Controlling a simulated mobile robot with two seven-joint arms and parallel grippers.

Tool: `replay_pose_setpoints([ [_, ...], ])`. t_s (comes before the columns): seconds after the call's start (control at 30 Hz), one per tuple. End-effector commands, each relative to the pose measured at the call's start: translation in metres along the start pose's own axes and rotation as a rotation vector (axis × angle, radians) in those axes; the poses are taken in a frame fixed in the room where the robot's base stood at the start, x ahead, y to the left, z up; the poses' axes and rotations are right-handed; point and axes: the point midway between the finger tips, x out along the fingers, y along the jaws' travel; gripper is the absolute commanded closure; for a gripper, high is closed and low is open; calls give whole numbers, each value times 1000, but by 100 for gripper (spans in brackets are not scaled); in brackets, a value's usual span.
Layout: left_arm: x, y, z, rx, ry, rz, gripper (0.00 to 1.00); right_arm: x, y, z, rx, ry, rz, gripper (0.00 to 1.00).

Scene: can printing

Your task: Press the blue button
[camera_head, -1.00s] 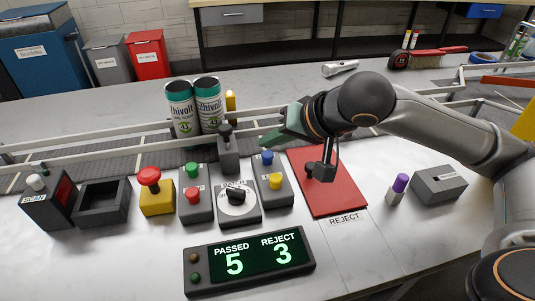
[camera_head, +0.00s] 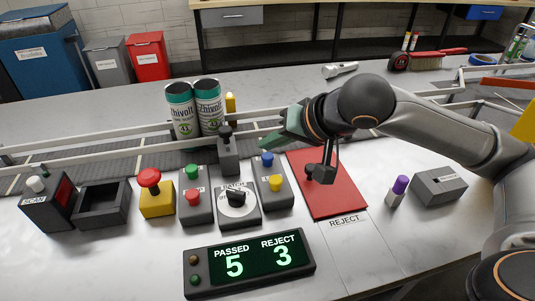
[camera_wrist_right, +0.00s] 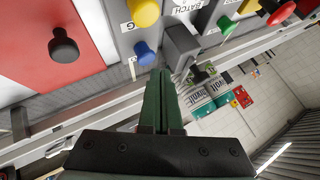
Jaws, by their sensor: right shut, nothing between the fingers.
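The blue button (camera_head: 267,159) sits at the back of a grey control box (camera_head: 265,197), behind a yellow button (camera_head: 275,183). My right gripper (camera_head: 264,142), with green fingers, is shut and empty. Its fingertips are just above and behind the blue button, apart from it in the head view. In the right wrist view the blue button (camera_wrist_right: 145,53) shows beyond and slightly left of the shut fingertips (camera_wrist_right: 161,73). The yellow button (camera_wrist_right: 144,12) is further off at the top. My left gripper is not in view.
A dark lever (camera_head: 227,150) stands close left of the fingertips. Two cans (camera_head: 196,108) stand on the conveyor behind. A red reject mat (camera_head: 330,195) with a black-knobbed stand (camera_head: 321,173) lies right. Other buttons stand left; a counter display (camera_head: 250,265) is in front.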

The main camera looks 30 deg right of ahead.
Motion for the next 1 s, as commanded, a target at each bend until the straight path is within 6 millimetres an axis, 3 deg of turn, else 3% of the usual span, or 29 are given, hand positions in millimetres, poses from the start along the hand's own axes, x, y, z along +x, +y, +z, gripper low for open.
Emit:
replay_pose_setpoints([
  [1.0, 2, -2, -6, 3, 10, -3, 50, 5, 4, 4, 0, -2, 1, 100],
])
